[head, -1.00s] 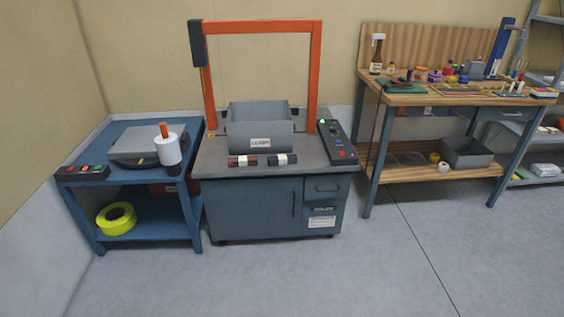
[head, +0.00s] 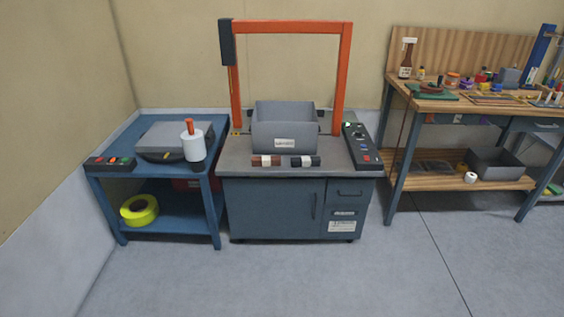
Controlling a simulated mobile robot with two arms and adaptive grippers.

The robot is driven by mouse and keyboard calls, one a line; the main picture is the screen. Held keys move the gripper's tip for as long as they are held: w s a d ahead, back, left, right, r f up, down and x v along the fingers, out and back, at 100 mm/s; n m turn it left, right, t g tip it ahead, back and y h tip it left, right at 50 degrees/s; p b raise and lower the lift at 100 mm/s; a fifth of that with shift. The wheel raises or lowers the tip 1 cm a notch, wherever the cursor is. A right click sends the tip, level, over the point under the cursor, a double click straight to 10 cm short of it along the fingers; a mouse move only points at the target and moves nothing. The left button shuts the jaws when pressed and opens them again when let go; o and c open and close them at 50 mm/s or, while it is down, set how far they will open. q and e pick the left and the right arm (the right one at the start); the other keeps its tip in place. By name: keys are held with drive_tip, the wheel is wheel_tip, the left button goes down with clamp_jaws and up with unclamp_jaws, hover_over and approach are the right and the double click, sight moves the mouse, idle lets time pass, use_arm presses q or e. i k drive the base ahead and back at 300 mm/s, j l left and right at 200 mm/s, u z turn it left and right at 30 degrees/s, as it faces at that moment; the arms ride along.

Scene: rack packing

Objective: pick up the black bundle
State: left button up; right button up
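The black bundle (head: 298,161) is a small dark roll with a pale band around it. It lies on the front part of the grey top of the strapping machine (head: 232,150), in front of a grey bin. A similar brown bundle (head: 266,160) with a pale band lies just left of it. Neither of my grippers shows in the head view.
The grey bin (head: 285,139) stands under the machine's orange arch (head: 345,75). A control panel (head: 360,145) is right of it. A blue cart (head: 107,150) stands left, a wooden workbench (head: 450,101) right. The floor in front is clear.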

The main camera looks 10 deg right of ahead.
sight(307, 161)
drive_tip(key=i+l+u, duration=0.75)
drive_tip(key=k+l, duration=0.05)
drive_tip(key=k, duration=0.05)
